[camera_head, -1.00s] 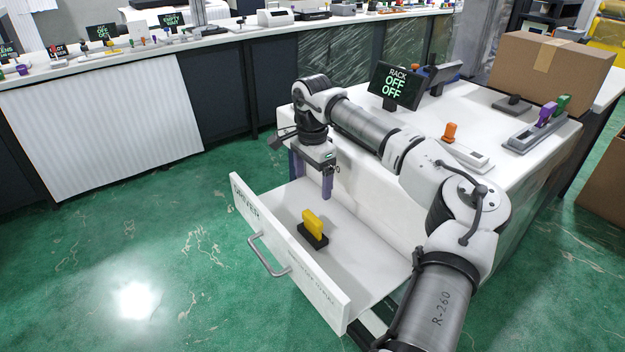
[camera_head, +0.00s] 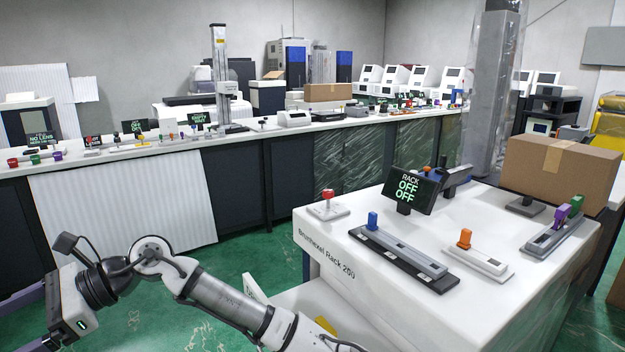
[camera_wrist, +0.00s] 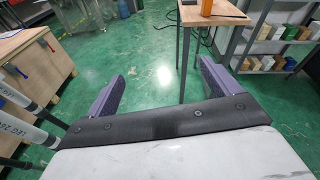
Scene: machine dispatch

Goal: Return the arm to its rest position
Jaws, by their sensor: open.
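My gripper shows in the wrist view (camera_wrist: 158,92), with its two purple fingers spread wide and nothing between them. Green floor and a table leg lie beyond the fingers. In the head view my arm is folded low at the lower left, with its wrist bent to the left edge. The fingers are mostly cut off by the left edge there. The arm is clear of the white rack (camera_head: 345,262) at the right. The open drawer (camera_head: 285,300) below the rack is largely hidden by my arm. A piece of the yellow object (camera_head: 326,325) shows in it.
A long counter (camera_head: 200,137) with several devices runs behind. Green floor (camera_head: 235,265) is free between them.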

